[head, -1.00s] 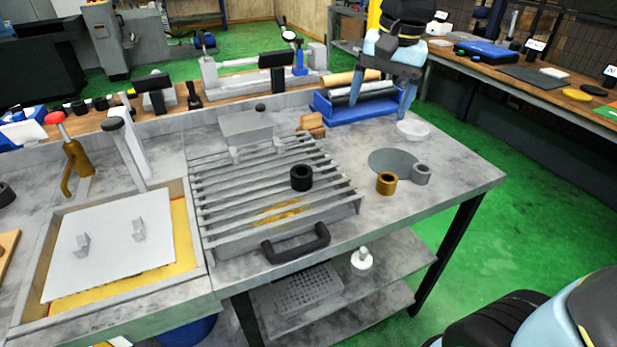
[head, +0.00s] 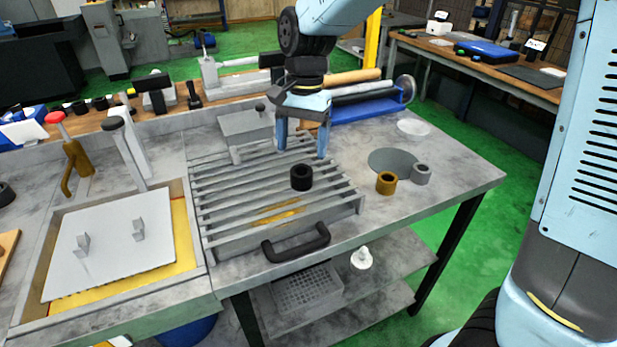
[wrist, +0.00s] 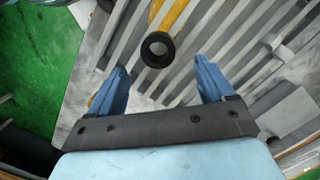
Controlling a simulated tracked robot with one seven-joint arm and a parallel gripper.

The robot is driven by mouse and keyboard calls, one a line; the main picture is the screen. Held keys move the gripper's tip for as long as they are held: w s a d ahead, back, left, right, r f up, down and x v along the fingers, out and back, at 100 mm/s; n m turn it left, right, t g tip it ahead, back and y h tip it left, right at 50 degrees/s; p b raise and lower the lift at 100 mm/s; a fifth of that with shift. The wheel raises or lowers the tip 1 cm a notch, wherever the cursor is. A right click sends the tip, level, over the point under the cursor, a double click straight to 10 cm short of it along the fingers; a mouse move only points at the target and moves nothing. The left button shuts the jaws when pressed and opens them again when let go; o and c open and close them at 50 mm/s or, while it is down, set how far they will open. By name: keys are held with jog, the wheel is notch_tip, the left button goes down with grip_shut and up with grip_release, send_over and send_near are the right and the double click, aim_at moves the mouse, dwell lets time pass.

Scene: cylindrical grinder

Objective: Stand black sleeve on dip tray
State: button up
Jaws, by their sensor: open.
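The black sleeve (head: 301,177) is a short hollow cylinder standing upright on the slatted grey rack (head: 225,222). In the wrist view the sleeve (wrist: 157,49) shows its open bore, just beyond the fingertips and between their lines. My gripper (head: 302,150) is open and empty, pointing down over the rack, behind the sleeve in the head view and apart from it. At left, a sunken basin (head: 197,235) with yellow inside carries a pale plate (head: 105,243) with two small lugs. No label tells which piece is the dip tray.
A brass sleeve (head: 386,183) and a grey sleeve (head: 421,174) stand right of the rack near a dark disc (head: 388,158). A blue tray (head: 365,110) with rolls lies behind.

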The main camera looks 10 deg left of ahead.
aim_at(302, 171)
jog(key=shift+s+f, duration=0.2)
jog(key=shift+f, duration=1)
jog(key=shift+s+f, duration=0.15)
jog(key=shift+f, duration=1.1)
jog(key=shift+s+f, duration=0.2)
jog(key=shift+f, duration=1)
grip_shut()
jog(key=shift+r, duration=0.1)
